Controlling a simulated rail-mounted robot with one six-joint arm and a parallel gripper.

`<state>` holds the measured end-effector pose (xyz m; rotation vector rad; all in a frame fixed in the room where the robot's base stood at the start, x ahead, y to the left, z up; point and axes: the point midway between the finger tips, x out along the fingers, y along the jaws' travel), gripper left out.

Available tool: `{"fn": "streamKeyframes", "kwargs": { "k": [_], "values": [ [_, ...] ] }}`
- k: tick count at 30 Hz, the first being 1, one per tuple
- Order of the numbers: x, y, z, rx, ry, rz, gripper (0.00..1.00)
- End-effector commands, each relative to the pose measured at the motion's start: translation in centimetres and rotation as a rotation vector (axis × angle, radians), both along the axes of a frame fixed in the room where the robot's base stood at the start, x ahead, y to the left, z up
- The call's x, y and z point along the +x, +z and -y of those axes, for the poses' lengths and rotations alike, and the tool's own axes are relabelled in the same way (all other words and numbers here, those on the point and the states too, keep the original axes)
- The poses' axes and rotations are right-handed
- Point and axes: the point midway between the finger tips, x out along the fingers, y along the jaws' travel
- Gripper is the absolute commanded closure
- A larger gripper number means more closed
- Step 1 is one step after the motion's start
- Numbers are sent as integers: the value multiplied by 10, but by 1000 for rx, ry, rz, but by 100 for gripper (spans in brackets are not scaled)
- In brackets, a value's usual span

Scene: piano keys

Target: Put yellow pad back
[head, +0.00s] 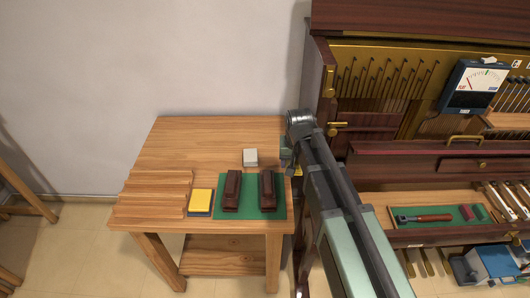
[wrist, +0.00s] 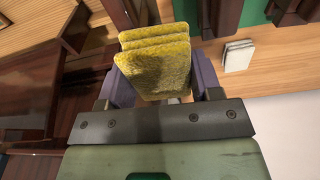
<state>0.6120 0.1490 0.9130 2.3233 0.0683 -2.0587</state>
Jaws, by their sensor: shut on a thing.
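My gripper (wrist: 160,78) is shut on a yellow fuzzy pad (wrist: 155,62), which shows layered, stacked edges between the two dark fingers in the wrist view. In the head view my arm hides most of the gripper and the held pad, near the right edge of the wooden table (head: 185,140). Another yellow flat piece (head: 202,196) lies on a dark blue-grey base at the table's front, left of the green mat (head: 249,208).
Two dark wooden blocks (head: 232,191) (head: 267,191) stand on the green mat. A pale grey block (head: 250,157) sits behind them and also shows in the wrist view (wrist: 238,56). Wooden strips (head: 155,192) lie at left. The opened piano (head: 400,165) stands right. The table's back is clear.

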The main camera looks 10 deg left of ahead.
Motion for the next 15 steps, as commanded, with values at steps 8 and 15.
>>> {"fn": "streamKeyframes", "kwargs": {
  "k": [8, 15],
  "values": [
    [107, 74, -51, 2, 39, 0, 60],
    [148, 79, -69, 4, 54, 0, 60]
  ]
}}
